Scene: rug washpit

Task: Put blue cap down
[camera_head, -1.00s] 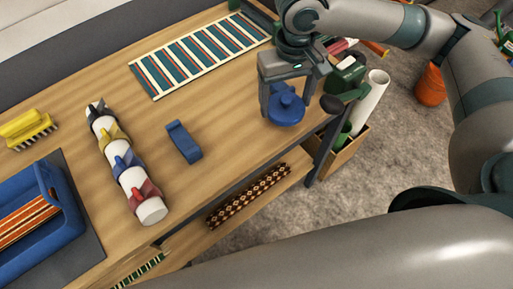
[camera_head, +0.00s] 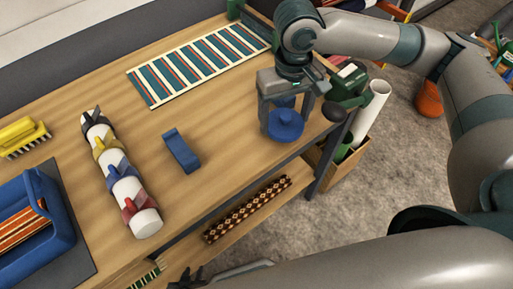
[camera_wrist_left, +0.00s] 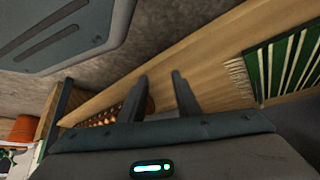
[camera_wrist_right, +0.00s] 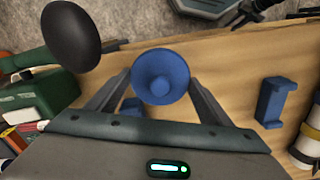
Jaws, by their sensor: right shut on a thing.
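The blue cap (camera_head: 285,126), a round disc with a knob, is between the fingers of my right gripper (camera_head: 287,118) near the table's right edge. My right gripper is shut on it; in the right wrist view the cap (camera_wrist_right: 161,77) shows face-on between the fingers. I cannot tell whether the cap touches the table. Another bit of blue (camera_wrist_right: 131,105) shows partly hidden behind it. My left gripper (camera_head: 187,280) is low at the front edge of the head view; in the left wrist view its fingers (camera_wrist_left: 160,80) are apart with nothing between them.
A blue clip-like block (camera_head: 181,152) lies left of the cap. A white roll with coloured clamps (camera_head: 122,180), a striped rug (camera_head: 198,62), a yellow brush (camera_head: 22,135) and a blue tub (camera_head: 62,235) are on the table (camera_head: 215,125). A dark round knob (camera_head: 334,111) is close right of the cap.

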